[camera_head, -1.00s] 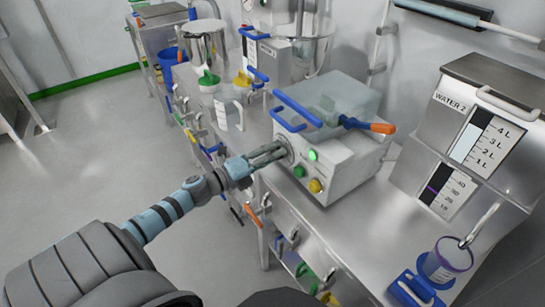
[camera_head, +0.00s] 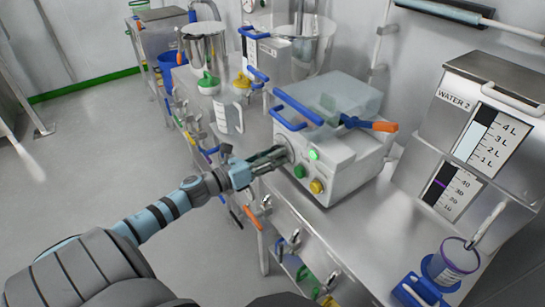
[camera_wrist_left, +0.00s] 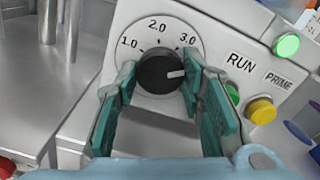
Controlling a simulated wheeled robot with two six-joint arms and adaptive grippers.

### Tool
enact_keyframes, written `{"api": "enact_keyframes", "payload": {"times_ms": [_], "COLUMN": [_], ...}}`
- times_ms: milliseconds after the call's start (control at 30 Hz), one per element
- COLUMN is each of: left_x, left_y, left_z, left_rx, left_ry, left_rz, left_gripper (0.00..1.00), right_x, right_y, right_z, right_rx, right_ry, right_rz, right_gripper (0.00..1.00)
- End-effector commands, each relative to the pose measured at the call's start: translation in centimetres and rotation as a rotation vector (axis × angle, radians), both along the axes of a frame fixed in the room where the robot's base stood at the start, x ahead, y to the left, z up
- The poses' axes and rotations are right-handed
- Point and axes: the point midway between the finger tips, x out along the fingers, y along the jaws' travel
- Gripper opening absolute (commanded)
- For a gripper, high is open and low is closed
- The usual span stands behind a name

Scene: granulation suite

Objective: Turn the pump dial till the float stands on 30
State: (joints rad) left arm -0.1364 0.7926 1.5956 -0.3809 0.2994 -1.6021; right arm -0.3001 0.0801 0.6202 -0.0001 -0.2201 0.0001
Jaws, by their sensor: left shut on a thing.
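The pump (camera_head: 340,150) is a white box on the steel bench. Its black dial (camera_wrist_left: 160,72) fills the middle of the left wrist view, with a white pointer aimed right, just below the 3.0 label. My left gripper (camera_wrist_left: 158,82) is shut on the dial, one teal finger on each side; in the head view the gripper (camera_head: 270,160) reaches the pump's front face from the left. The float (camera_head: 440,184) is a purple band in the lower gauge (camera_head: 450,192) of the WATER 2 station, near the 30 mark; its exact reading is too small to tell. My right gripper is out of view.
A green button (camera_wrist_left: 287,46) and a yellow PRIME button (camera_wrist_left: 262,111) sit right of the dial. A blue-and-orange tool (camera_head: 368,124) lies by the pump's top. A jug (camera_head: 227,115) stands left of the pump. A purple-rimmed cup (camera_head: 455,262) stands in a blue holder at right.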

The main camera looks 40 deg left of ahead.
Motion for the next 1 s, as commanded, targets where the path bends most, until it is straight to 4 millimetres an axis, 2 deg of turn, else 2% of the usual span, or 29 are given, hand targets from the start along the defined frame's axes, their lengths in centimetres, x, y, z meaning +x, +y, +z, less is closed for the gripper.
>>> {"api": "enact_keyframes", "payload": {"times_ms": [667, 700, 800, 1000], "left_x": [-0.10, -0.09, -0.06, 0.00], "left_y": [0.01, 0.01, 0.01, -0.01], "left_z": [-0.29, -0.28, -0.21, -0.11], "left_rx": [0.061, 0.061, 0.060, 0.060], "left_ry": [-0.014, -0.014, -0.015, -0.016], "left_rz": [0.000, 0.000, 0.001, 0.000], "left_gripper": [0.08, 0.42, 0.56, 0.56], "right_x": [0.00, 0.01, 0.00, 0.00], "right_y": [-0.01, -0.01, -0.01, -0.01], "right_z": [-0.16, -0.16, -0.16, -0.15], "right_rx": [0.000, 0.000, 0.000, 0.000], "right_ry": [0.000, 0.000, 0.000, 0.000], "right_rz": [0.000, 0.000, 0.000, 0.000], "right_gripper": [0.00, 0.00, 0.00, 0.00]}}
